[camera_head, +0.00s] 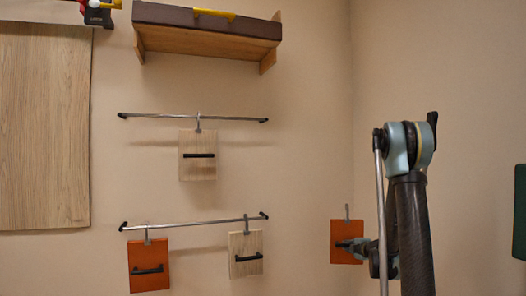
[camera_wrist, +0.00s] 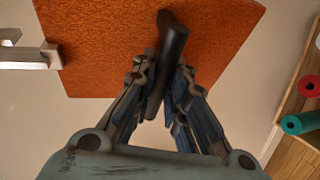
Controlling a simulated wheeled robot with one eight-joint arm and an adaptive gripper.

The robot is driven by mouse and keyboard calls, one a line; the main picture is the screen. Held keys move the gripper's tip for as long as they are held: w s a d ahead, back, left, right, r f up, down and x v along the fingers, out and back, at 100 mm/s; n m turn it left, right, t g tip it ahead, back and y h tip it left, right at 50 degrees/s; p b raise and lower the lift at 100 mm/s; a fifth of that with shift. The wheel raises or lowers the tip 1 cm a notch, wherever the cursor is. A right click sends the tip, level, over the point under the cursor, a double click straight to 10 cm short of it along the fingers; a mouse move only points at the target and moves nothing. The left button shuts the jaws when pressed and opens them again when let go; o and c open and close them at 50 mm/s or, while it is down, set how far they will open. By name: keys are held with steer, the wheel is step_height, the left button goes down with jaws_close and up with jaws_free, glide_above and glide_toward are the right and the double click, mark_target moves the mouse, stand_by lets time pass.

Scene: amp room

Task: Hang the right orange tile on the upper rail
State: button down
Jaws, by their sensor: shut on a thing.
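My gripper (camera_head: 358,246) is shut on the black handle (camera_wrist: 168,60) of an orange tile (camera_head: 343,229), right of both rails and about level with the lower one. The tile looks upright, its grey hook (camera_head: 347,213) on top and free of any rail. In the wrist view the tile (camera_wrist: 100,45) fills the top and its hook (camera_wrist: 30,56) points left. The upper rail (camera_head: 230,119) carries one pale wood tile (camera_head: 198,169) near its middle. The lower rail (camera_head: 195,224) carries another orange tile (camera_head: 149,255) at left and a pale wood tile (camera_head: 245,243) at right.
A wooden wall shelf (camera_head: 205,42) hangs above the upper rail. A large wood panel (camera_head: 42,130) is at left. The upper rail is bare on both sides of its tile. In the wrist view, a red roll (camera_wrist: 309,86) and a teal roll (camera_wrist: 293,125) lie at right.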

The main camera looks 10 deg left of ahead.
steer(key=s+a+r+n+g+y, duration=0.1)
steer(key=s+a+r+y, duration=0.15)
steer(key=a+r, duration=1)
steer(key=s+a+r+n+g+y, duration=0.1)
steer(key=s+a+r+n, duration=0.15)
steer(key=a+r, duration=0.95)
steer(key=s+a+r+n+g+y, duration=0.1)
steer(key=s+a+r, duration=0.5)
steer(key=s+r, duration=0.5)
steer(key=s+a+r+n+g+y, duration=0.15)
steer(key=s+a+r, duration=0.35)
steer(key=s+r, duration=0.55)
steer(key=w+a+f, duration=0.3)
steer(key=w+a, duration=0.5)
steer(key=w, duration=0.4)
steer(key=shift+w+a, duration=0.3)
steer(key=shift+a, duration=0.05)
steer(key=shift+t, duration=0.25)
